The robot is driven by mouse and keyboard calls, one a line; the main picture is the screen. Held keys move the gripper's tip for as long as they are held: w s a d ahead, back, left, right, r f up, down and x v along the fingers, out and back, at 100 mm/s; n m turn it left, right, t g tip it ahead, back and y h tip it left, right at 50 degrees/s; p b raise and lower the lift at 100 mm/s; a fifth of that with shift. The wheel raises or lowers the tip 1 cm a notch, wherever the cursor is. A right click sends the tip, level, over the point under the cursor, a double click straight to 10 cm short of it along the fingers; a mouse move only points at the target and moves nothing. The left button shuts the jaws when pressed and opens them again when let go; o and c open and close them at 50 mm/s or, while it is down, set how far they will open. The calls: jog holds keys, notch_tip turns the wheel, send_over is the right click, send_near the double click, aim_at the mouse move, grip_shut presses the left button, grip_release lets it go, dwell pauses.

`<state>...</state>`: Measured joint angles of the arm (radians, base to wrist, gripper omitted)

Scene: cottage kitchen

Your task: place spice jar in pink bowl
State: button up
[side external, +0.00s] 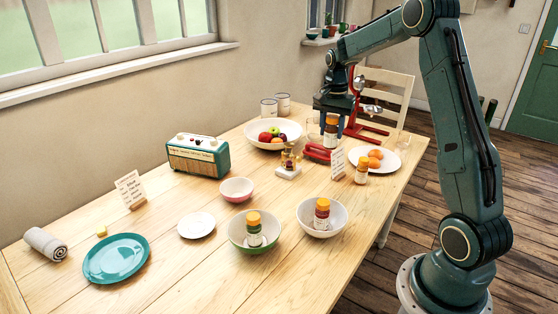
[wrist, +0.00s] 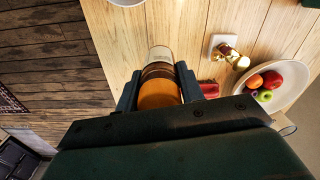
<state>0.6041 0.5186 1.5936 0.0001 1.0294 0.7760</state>
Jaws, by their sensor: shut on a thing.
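My gripper (side external: 331,116) is shut on a spice jar (side external: 331,132) with an orange cap and holds it above the far right part of the table. In the wrist view, the jar (wrist: 159,72) sits between the two fingers of the gripper (wrist: 160,90), its orange cap toward me. The pink bowl (side external: 236,191) stands mid-table, to the left of and nearer than the held jar. It looks empty. More orange-capped jars show: one in the green bowl (side external: 254,231), one in a white bowl (side external: 322,214), and one on the table (side external: 362,170).
A fruit bowl (side external: 258,134), a brass-coloured item on a white base (side external: 288,169) and a red appliance (side external: 352,123) are near the gripper. A plate of orange fruit (side external: 390,160) is at right. A radio (side external: 197,156), small white plate (side external: 196,226) and teal plate (side external: 116,259) are left.

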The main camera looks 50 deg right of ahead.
jog(key=w+a+r, duration=0.3)
jog(key=w+a, duration=0.7)
jog(key=w+a+r, duration=0.3)
jog(key=w+a, duration=0.7)
jog(key=a, duration=0.1)
jog(key=shift+w+r+n, duration=0.25)
jog(key=shift+w+n, duration=0.05)
jog(key=shift+n, duration=0.1)
jog(key=shift+f, duration=0.1)
notch_tip(320, 180, down, 16)
jog(key=shift+r, duration=0.2)
jog(key=shift+f, duration=0.1)
jog(key=shift+f, duration=2.05)
jog(key=shift+f, duration=0.55)
